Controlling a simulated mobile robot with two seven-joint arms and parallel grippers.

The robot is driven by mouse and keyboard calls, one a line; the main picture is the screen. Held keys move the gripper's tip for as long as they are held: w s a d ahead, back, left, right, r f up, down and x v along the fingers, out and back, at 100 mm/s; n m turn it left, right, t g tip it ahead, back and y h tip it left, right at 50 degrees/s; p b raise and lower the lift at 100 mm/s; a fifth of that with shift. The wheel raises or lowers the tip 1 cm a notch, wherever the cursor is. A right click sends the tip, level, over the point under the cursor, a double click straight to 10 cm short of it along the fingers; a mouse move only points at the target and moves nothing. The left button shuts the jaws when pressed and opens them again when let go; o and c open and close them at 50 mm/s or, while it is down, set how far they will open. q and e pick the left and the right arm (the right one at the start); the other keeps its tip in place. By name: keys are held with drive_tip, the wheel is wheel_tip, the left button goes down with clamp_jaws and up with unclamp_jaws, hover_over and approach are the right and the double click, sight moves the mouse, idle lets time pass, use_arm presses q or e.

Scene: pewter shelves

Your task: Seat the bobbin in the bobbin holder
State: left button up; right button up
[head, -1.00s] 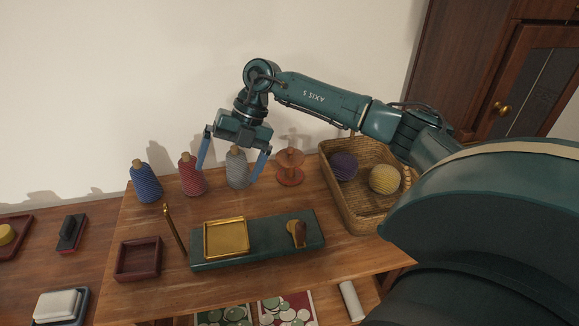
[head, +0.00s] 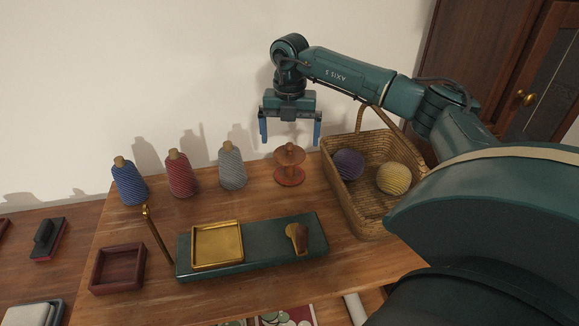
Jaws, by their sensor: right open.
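The bobbin (head: 290,168) looks to be the empty reddish-brown wooden spool standing upright on the wooden table, right of the thread cones. My right gripper (head: 290,141) is open, pointing down, with its blue fingers either side of the spool's top in the picture. It looks clear of the spool, and nothing is between the fingers. Which thing is the bobbin holder I cannot tell for sure; a square gold-rimmed tray (head: 217,264) sits on a green base (head: 265,262) in front, and a dark red square tray (head: 117,289) is left of it. My left gripper is not in view.
Blue (head: 129,184), red (head: 180,176) and grey (head: 232,168) thread cones stand in a row left of the spool. A wicker basket (head: 365,226) with two yarn balls is at right. A thin brass post (head: 158,235) rises beside the green base, which carries a small brass-and-wood piece (head: 298,238).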

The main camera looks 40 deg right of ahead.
sight(289, 145)
wheel_tip(289, 145, down, 5)
drive_tip(key=shift+r+b, duration=0.2)
drive_tip(key=shift+b, duration=0.35)
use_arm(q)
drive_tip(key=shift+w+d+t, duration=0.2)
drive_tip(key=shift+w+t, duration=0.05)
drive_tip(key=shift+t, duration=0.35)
use_arm(e)
drive_tip(key=c, duration=1.3)
